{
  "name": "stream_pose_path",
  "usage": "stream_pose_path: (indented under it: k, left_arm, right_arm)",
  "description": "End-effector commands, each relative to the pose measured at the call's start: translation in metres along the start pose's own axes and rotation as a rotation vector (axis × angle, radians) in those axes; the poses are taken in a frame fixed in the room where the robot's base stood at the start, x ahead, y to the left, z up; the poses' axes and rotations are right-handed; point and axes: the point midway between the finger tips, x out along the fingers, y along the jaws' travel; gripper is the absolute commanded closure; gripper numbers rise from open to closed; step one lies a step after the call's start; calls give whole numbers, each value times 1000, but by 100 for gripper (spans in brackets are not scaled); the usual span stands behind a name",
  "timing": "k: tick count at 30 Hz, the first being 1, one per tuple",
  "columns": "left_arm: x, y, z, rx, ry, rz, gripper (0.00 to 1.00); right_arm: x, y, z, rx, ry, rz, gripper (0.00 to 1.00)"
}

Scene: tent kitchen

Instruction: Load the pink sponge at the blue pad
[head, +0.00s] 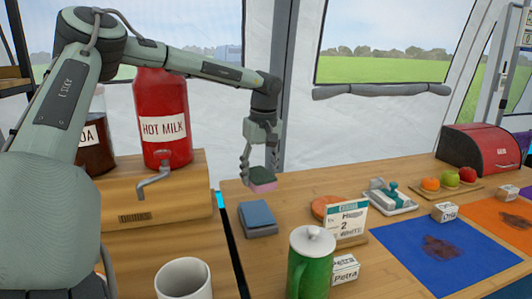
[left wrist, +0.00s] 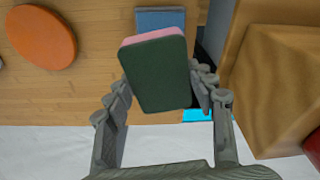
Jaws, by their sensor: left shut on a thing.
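The pink sponge (head: 263,187) has a dark green face and hangs in my left gripper (head: 259,173), above the wooden counter. In the left wrist view the sponge (left wrist: 157,70) sits tilted between the two fingers, its green face toward the camera. A small blue block (head: 257,214) with a darker underside lies on the counter below and just in front of the sponge; it also shows in the left wrist view (left wrist: 160,18), partly hidden. A large flat blue mat (head: 400,243) with a brown stain lies at the right. Which one is the blue pad is unclear. My right gripper is not in view.
A wooden box with a red hot milk container (head: 162,120) stands left of the sponge. A white mug (head: 184,279), a green lidded pot (head: 311,262), an order card (head: 346,220) and an orange disc (head: 323,204) stand nearby. A red bread bin (head: 480,150) is far right.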

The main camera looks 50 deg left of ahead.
Motion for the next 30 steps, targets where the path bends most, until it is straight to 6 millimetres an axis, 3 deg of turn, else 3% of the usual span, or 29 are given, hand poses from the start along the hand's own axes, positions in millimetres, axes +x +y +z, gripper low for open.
stream_pose_path:
  k: [6,11,30]
  left_arm:
    - [19,-3,-8,173,0,26,69]
    - [25,-3,-9,206,0,31,69]
    - [63,-4,-3,203,-1,29,69]
  right_arm:
    - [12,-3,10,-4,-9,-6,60]
    - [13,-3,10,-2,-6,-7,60]
    - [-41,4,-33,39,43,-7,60]
